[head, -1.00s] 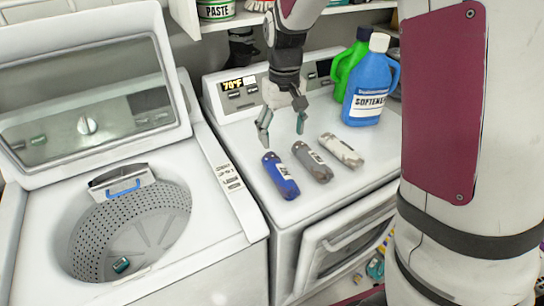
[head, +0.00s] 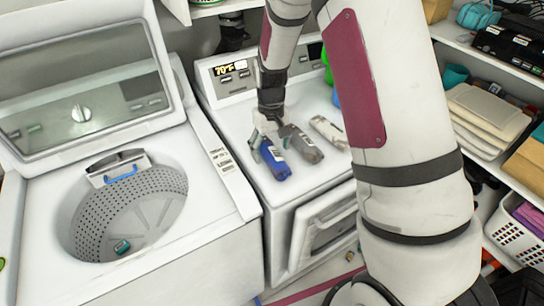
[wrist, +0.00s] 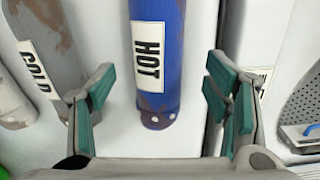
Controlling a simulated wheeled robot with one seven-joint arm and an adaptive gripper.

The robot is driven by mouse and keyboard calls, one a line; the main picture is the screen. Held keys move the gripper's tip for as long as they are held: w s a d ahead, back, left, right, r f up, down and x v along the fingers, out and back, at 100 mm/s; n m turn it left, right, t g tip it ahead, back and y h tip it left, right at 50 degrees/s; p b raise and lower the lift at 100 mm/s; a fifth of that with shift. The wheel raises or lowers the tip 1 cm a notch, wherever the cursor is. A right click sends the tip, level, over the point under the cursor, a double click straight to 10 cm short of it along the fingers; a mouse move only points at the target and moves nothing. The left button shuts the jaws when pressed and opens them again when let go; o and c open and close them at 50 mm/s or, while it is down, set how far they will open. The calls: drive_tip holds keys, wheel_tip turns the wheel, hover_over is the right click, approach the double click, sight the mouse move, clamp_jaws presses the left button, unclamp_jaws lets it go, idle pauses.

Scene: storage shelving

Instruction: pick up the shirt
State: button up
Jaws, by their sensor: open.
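No unfolded shirt shows. Three rounded, roll-like items lie side by side on the white dryer top (head: 232,113), and I cannot tell for certain whether one is the shirt. The blue one (head: 277,167) bears a label reading HOT, clear in the wrist view (wrist: 157,85). A grey one (head: 308,149) labelled COLD lies beside it, and a whitish one (head: 329,131) lies beyond. My gripper (head: 267,145) is open over the near-left blue item. In the wrist view the green-padded fingers (wrist: 158,85) stand on either side of the blue item's end, apart from it.
An open washer (head: 225,215) with a perforated drum (head: 88,222) stands left; a small teal item (head: 121,246) lies inside. The dryer's control panel (head: 235,78) rises behind. Shelves with folded items (head: 490,115) and a white basket (head: 508,235) stand right.

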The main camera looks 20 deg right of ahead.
drive_tip(key=shift+f, duration=1)
drive_tip(key=c, duration=1.3)
drive_tip(key=shift+r, duration=0.2)
drive_tip(key=shift+c, duration=0.2)
